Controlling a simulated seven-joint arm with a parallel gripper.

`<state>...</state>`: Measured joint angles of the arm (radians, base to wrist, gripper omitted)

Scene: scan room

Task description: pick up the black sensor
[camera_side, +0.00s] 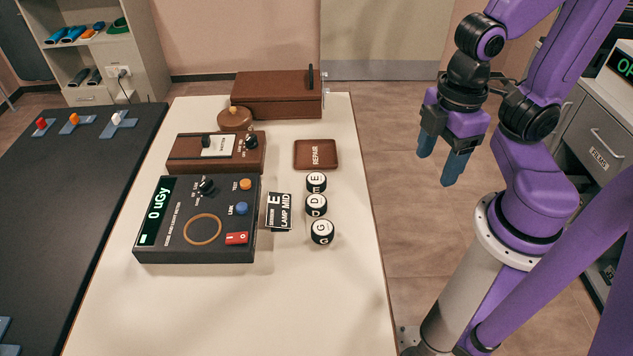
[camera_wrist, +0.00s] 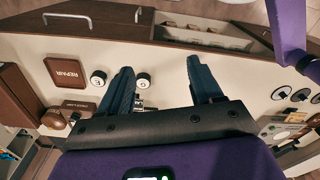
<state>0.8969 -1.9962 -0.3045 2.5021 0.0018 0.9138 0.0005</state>
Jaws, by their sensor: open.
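A small flat black piece (camera_side: 278,211) with white lettering, E and LAMP MID, lies on the cream table at the right edge of the dark meter. It looks like the black sensor, though I cannot be sure. In the wrist view my left finger seems to hide most of that area. My gripper (camera_side: 440,166) is open and empty, with blue fingers pointing down. It hangs well to the right of the table's right edge, above the floor and apart from everything. Its two spread fingers also show in the wrist view (camera_wrist: 160,70).
Three black-and-white knobs lettered E (camera_side: 316,182), D (camera_side: 316,205) and G (camera_side: 322,232) stand right of the black piece. The meter (camera_side: 165,247) reads 0 uGy. Behind are a brown REPAIR tray (camera_side: 301,164), brown control box and brown case (camera_side: 270,97). The table's front is clear.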

